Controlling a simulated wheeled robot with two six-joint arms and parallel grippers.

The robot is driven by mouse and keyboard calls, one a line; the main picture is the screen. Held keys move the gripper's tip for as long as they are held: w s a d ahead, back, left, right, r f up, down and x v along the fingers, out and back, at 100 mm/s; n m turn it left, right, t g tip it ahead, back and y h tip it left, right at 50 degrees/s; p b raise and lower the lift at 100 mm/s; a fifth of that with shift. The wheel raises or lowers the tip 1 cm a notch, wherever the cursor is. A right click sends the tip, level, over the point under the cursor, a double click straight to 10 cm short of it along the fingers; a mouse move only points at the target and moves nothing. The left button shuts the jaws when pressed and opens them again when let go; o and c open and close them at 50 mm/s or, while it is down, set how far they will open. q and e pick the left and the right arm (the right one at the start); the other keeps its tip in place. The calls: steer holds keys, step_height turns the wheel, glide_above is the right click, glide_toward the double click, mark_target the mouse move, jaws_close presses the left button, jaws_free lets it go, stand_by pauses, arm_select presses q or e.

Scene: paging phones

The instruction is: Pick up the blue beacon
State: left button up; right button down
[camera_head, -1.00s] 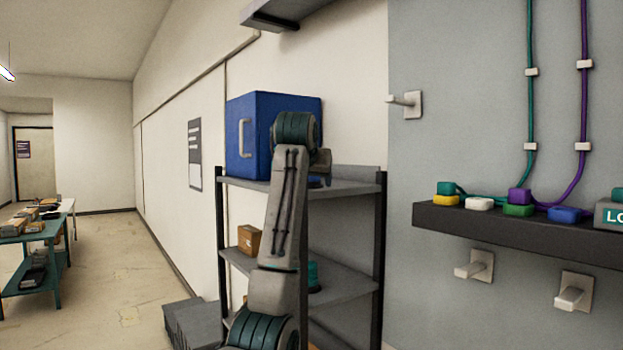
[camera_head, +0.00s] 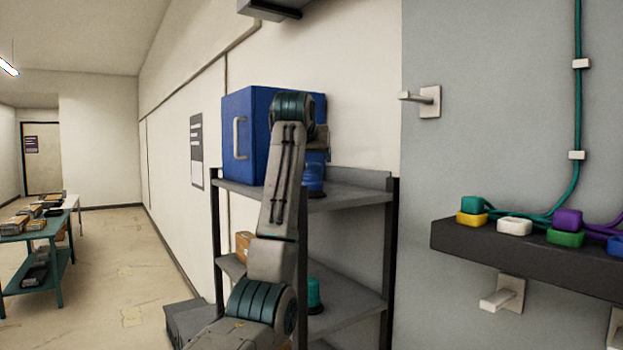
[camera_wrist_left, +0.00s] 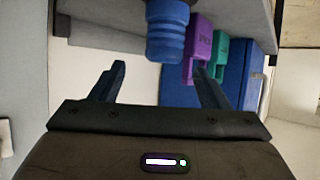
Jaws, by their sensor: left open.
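The blue beacon (camera_head: 314,178) stands on the top shelf of the rack, in front of the blue cabinet, partly hidden by my left arm in the head view. In the left wrist view, which looks upside down, the blue beacon (camera_wrist_left: 166,32) is a ribbed cylinder at the top, its upper end cut off by the frame. My left gripper (camera_wrist_left: 159,70) is open and empty. Its two fingers point toward the beacon, which lies beyond the tips, roughly between them. In the head view this gripper is mostly hidden behind my arm. My right gripper is not in view.
The blue cabinet (camera_head: 246,138) fills the left of the top shelf (camera_head: 350,194). Purple (camera_wrist_left: 200,45) and green (camera_wrist_left: 221,52) pieces show near the beacon. A teal beacon (camera_head: 315,293) and a cardboard box (camera_head: 243,245) sit on the lower shelf. A dark ledge (camera_head: 500,250) holds coloured blocks.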

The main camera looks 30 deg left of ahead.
mark_target(312, 166)
arm_select(q)
steer(key=p+x, duration=0.1)
steer(key=x, duration=0.2)
steer(key=shift+w+a+p, duration=0.1)
steer(key=shift+a+p, duration=0.05)
steer(key=shift+p, duration=0.15)
steer(key=p+x, duration=0.2)
steer(key=shift+w+a+f, duration=0.15)
steer(key=shift+w+a, duration=0.1)
steer(key=shift+a, duration=0.1)
steer(key=shift+w+f+p, duration=0.1)
steer(key=shift+f+p, duration=0.05)
steer(key=shift+p, duration=0.25)
steer(key=shift+w+a+f, duration=0.1)
steer(key=shift+w+f, duration=0.05)
steer(key=shift+f, duration=0.05)
steer(key=c, duration=0.6)
steer(key=shift+r, duration=0.1)
jaws_close()
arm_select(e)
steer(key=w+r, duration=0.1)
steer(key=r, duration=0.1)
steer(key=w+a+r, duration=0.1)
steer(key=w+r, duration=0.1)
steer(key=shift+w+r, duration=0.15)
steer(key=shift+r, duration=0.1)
